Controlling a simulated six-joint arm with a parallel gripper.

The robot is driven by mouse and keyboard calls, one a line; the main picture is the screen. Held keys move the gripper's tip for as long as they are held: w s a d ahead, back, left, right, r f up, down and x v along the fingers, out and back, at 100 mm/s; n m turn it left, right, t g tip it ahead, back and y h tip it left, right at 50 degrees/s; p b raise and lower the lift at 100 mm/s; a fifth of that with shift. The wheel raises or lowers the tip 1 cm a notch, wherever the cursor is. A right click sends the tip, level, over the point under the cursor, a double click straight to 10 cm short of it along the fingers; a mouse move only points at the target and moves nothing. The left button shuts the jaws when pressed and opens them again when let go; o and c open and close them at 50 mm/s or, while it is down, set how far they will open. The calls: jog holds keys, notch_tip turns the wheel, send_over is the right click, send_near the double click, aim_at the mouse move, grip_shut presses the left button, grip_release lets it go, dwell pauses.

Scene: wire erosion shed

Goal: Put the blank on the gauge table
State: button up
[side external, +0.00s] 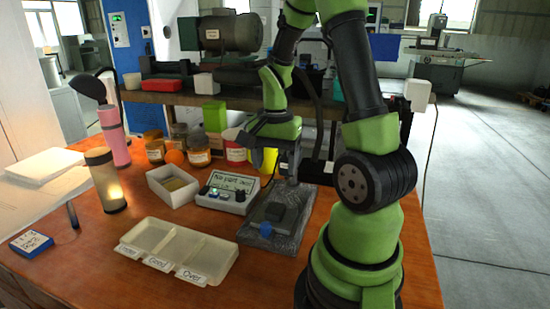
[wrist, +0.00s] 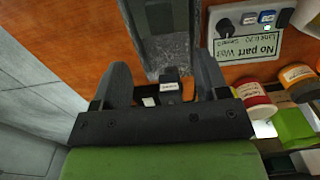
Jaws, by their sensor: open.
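The slab also shows at the top of the wrist view (wrist: 172,50). My gripper (side external: 290,177) is open above the back of the slab, its fingers apart in the wrist view (wrist: 164,66). A small dark part with a pale label (wrist: 169,87) shows between the fingers, without clear contact. I cannot tell which piece, if any, is the blank.
The gauge box (side external: 226,192) reads "No part" and "Wait". A white bin (side external: 160,188) stands left of it. A sorting tray (side external: 175,250) with three labelled compartments lies in front. Jars (side external: 199,158), a pink flask (side external: 115,140) and a lamp (side external: 104,180) crowd the back and left.

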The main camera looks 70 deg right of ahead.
jog(key=w+a+r+n+t, duration=0.2)
jog(key=a+r+n+t, duration=0.3)
jog(key=a+r, duration=0.45)
jog(key=s+a+r+n+t+y, duration=0.2)
jog(key=s+a+r+n, duration=0.3)
jog(key=a+n, duration=0.4)
jog(key=shift+s+r, duration=0.15)
jog(key=shift+s, duration=0.2)
